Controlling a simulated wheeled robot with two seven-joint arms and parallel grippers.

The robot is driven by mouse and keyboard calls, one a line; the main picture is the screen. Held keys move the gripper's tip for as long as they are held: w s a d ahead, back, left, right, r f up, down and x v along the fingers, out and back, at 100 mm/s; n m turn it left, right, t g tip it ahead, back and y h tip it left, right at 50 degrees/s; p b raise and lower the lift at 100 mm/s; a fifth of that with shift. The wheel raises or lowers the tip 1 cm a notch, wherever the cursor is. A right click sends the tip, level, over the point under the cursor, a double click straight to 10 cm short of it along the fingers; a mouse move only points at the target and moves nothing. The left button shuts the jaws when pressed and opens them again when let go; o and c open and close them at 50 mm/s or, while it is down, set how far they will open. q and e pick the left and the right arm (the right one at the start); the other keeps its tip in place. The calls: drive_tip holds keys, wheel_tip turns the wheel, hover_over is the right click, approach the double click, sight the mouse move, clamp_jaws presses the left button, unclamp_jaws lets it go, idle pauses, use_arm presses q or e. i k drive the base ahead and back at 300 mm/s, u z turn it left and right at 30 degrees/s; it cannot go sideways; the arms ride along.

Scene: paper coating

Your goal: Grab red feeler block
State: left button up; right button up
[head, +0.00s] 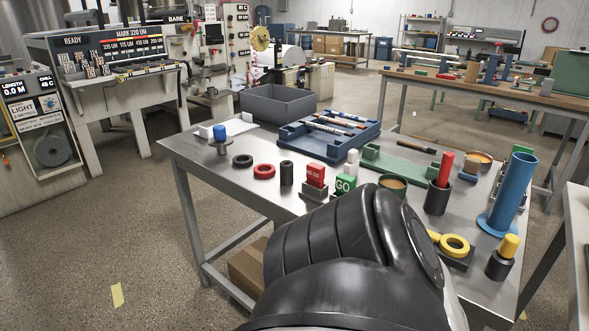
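The red feeler block (316,174) carries white lettering that looks like "NO GO". It sits upright in a grey holder (315,193) on the near part of the metal table. A green block (346,183) marked "GO" is close to its right; its base is partly hidden by my dark arm link. That arm link rises from the bottom of the view and covers the table's near middle edge. Neither of my grippers shows, so their relation to the red block cannot be seen.
Left of the red block are a black cylinder (287,173), a red ring (264,171) and a black ring (243,160). Behind it is a blue tray (290,132). To the right stand a dark cup (437,199) with a red-topped tool and a tall blue tube (509,195).

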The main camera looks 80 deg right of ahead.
sight(315, 172)
drive_tip(key=z, duration=2.5)
